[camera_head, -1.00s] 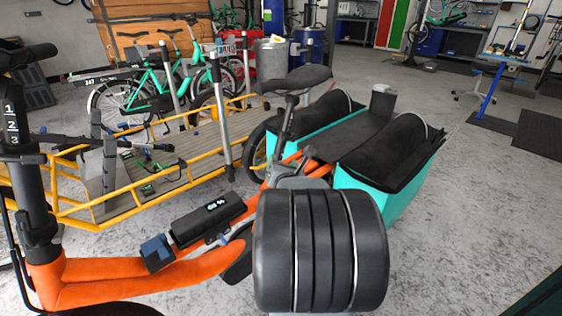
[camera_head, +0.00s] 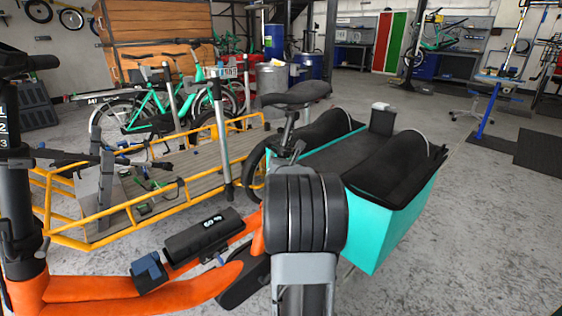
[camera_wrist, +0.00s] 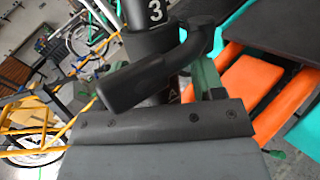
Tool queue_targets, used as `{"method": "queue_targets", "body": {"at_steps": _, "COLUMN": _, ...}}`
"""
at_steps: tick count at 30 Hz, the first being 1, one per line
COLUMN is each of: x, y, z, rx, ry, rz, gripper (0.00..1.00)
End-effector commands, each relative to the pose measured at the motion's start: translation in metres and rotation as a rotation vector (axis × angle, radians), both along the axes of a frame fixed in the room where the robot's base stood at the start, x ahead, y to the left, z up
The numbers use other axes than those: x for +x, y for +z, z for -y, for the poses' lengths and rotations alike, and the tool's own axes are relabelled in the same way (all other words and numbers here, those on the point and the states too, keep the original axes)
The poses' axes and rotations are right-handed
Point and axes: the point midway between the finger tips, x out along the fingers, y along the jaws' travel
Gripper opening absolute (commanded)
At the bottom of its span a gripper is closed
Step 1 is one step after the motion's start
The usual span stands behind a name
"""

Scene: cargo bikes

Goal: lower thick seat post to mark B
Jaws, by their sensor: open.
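The orange cargo bike carries a black saddle (camera_head: 296,94) on a dark seat post (camera_head: 288,132) in the head view. My arm hides the lower post. In the wrist view, a dark thick post (camera_wrist: 150,45) stands upright, with a white 3 near the top and a small light mark like an A lower down. A black lever (camera_wrist: 140,85) crosses in front of it. My gripper (camera_wrist: 165,120) is open and empty, its dark jaw edge close in front of the post and lever. Contact cannot be told. In the head view, the gripper is hidden behind my arm.
A black handlebar post (camera_head: 18,170) with white numbers stands at the far left. Teal cargo box (camera_head: 385,220) is on the right, a yellow-framed cargo bed (camera_head: 85,240) on the left.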

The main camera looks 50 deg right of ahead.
Motion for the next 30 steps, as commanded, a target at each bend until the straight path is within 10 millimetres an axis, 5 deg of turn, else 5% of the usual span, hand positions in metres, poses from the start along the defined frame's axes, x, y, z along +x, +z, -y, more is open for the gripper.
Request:
{"method": "queue_targets", "body": {"at_steps": 14, "x": 0.0072, "y": 0.0003, "z": 0.0058, "rx": 0.000, "ry": 0.000, "rz": 0.001, "gripper": 0.62}}
{"method": "queue_targets", "body": {"at_steps": 30, "x": 0.0070, "y": 0.0002, "z": 0.0057, "rx": 0.000, "ry": 0.000, "rz": 0.000, "gripper": 0.10}}
